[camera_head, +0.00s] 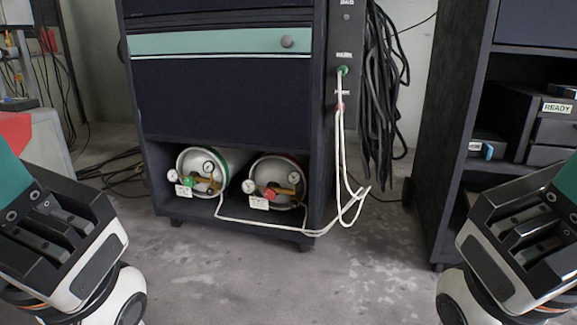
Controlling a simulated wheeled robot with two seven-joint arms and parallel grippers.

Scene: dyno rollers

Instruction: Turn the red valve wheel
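The red valve wheel (270,194) is small and sits on the front of the right-hand gas cylinder (290,172), among brass fittings and round gauges. That cylinder lies on its side in the open bottom bay of the dark cabinet (225,115), its front end facing me. A white tag (258,203) hangs just below and left of the wheel. Parts of my two arms show at the lower left and lower right edges, well apart from the cabinet. Nothing of mine touches or covers the wheel.
A second cylinder with a green valve wheel (188,181) lies to the left. A white hose (338,170) loops in front of the bay's right side. Black cables (380,110) hang beside it. A dark shelf (455,130) stands right. The floor (290,275) in front is clear.

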